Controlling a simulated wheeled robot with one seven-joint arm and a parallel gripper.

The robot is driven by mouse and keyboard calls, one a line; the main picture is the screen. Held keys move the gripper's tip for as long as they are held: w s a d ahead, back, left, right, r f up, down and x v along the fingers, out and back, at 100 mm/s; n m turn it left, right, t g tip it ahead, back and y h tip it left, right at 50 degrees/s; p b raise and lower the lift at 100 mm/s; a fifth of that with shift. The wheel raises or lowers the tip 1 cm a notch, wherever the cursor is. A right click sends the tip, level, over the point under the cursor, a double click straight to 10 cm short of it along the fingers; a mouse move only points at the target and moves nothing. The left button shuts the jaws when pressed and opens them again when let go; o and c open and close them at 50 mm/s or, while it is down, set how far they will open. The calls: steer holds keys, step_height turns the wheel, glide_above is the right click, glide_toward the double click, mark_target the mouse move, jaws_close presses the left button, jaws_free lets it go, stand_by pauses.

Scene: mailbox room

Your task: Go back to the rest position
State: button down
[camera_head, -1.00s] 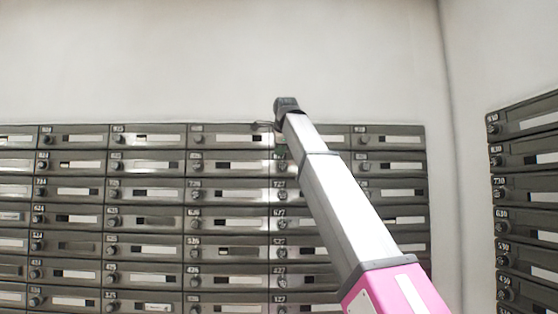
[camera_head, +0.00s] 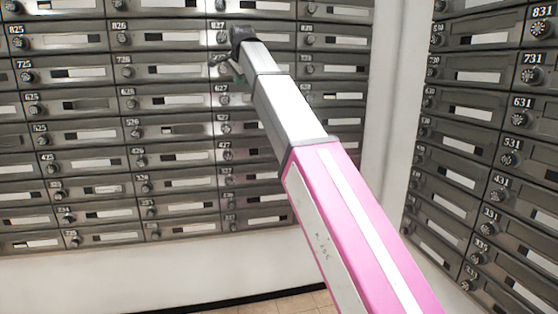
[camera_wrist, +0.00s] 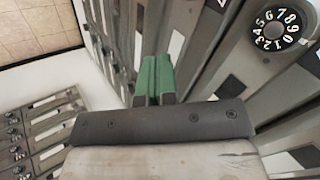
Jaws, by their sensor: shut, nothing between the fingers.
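My arm reaches forward and up in the head view, with a pink lower part and a silver upper part. Its dark wrist end is in front of the upper rows of the mailbox wall (camera_head: 165,130). My gripper shows in the wrist view as green fingers (camera_wrist: 153,80) held together, with nothing between them. Close by on the right in the wrist view is a mailbox dial (camera_wrist: 278,29) with white numbers.
A second bank of mailboxes (camera_head: 505,150) stands at the right, meeting a pale wall strip (camera_head: 388,100) at the corner. Below the left bank are a white wall (camera_head: 130,278) and a tiled floor (camera_head: 285,303).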

steer(key=s+d+f+n+g+h, duration=0.15)
steer(key=d+f, duration=0.45)
steer(key=f, duration=0.7)
steer(key=d+f+n+g, duration=0.15)
steer(key=d+f, duration=0.35)
steer(key=f, duration=0.9)
steer(key=s+d+f+n, duration=0.15)
steer(key=d+f, duration=0.45)
steer(key=f, duration=0.7)
steer(key=s+d+f+n+g, duration=0.1)
steer(key=s+d+f, duration=0.4)
steer(key=f, duration=0.5)
steer(key=s+d+f+n+g, duration=0.2)
steer(key=s+d+f, duration=0.4)
steer(key=s+f, duration=0.4)
steer(key=s+d+f+n+g, duration=0.1)
steer(key=s+d+f+n, duration=0.2)
steer(key=s+d+f, duration=0.2)
steer(key=s+f, duration=0.3)
steer(key=f, duration=0.2)
steer(key=shift+d, duration=0.4)
steer(key=shift+n+h, duration=0.25)
